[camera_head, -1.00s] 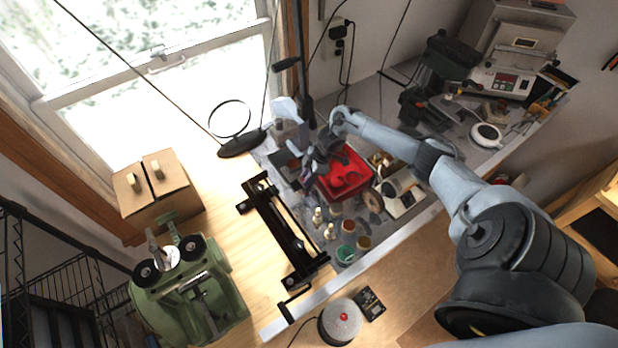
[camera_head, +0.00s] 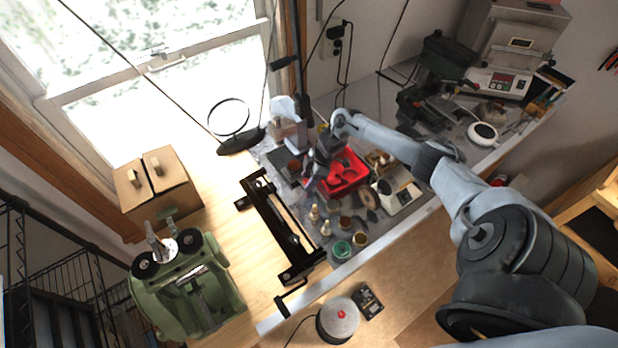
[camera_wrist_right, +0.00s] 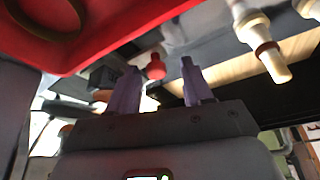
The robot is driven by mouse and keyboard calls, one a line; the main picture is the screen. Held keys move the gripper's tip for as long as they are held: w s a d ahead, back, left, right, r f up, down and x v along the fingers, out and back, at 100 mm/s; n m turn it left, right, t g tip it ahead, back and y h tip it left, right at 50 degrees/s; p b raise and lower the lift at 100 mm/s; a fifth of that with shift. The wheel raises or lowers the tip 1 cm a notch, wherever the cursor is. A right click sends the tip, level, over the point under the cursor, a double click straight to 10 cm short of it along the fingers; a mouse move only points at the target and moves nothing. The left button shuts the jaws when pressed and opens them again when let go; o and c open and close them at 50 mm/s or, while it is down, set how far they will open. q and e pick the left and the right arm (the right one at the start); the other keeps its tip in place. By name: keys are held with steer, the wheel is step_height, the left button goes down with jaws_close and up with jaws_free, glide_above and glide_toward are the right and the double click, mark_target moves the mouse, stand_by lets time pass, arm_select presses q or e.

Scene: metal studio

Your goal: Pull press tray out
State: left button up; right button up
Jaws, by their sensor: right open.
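A red tray (camera_head: 346,176) lies on the workbench in the head view, with dark and metal items in it that I cannot make out. Its red wall fills the upper left of the right wrist view (camera_wrist_right: 115,24). A pale blue-grey upright device with a dark pole (camera_head: 299,118), perhaps the press, stands behind it. I cannot tell whether the red tray is the press tray. My right gripper (camera_head: 309,182) is low at the left side of the red tray and partly hides it. In the right wrist view its two purple-grey fingers (camera_wrist_right: 160,86) are apart with nothing between them. My left gripper is not in view.
Small bottles (camera_head: 326,228) and jars (camera_head: 342,249) stand in front of the red tray. A black metal frame (camera_head: 277,226) lies to the left. A green machine (camera_head: 187,283) is at the lower left. A round magnifier (camera_head: 229,118) stands near the window.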

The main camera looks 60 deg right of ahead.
steer(key=v, duration=1)
steer(key=shift+r+b, duration=0.35)
steer(key=shift+b, duration=0.1)
